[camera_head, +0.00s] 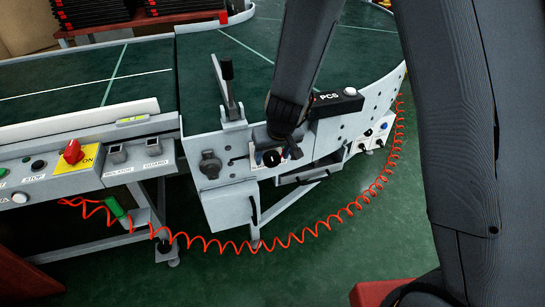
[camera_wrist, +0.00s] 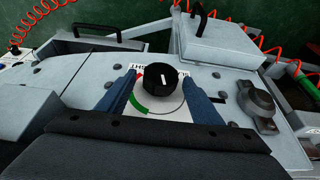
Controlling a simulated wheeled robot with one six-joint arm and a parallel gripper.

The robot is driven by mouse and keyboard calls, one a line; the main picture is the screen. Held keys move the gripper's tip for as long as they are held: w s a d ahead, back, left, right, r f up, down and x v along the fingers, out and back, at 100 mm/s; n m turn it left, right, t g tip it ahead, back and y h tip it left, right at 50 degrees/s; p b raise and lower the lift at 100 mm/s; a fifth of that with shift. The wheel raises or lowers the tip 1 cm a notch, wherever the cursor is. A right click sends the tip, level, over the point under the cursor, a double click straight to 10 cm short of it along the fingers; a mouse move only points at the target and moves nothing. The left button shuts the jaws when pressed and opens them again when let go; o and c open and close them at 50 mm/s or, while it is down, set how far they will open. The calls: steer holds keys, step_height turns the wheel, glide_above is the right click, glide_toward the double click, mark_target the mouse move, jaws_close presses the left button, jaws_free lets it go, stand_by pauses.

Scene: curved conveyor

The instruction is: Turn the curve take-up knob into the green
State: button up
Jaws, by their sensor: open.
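The take-up knob (camera_wrist: 157,84) is black and round with a short white mark on its face. It sits on a white dial plate (camera_wrist: 170,107) with a green arc at lower left and a bit of red at left. The white mark stands nearly upright in the picture, not toward the green arc. My gripper (camera_wrist: 160,88) is open, its blue fingers on either side of the knob, with pale dial showing between finger and knob. In the head view my gripper (camera_head: 275,155) is at the machine's side panel, with the knob (camera_head: 271,158) between its fingers.
A black PCS box (camera_head: 337,103) is close right of my wrist. An orange coiled cable (camera_head: 300,237) hangs below. A red switch (camera_head: 72,151) is at left.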

steer(key=c, duration=1.1)
steer(key=shift+o, duration=0.2)
steer(key=b, duration=0.6)
steer(key=shift+w+d+f+y, duration=0.1)
steer(key=shift+w+f+y, duration=0.1)
steer(key=shift+y, duration=0.2)
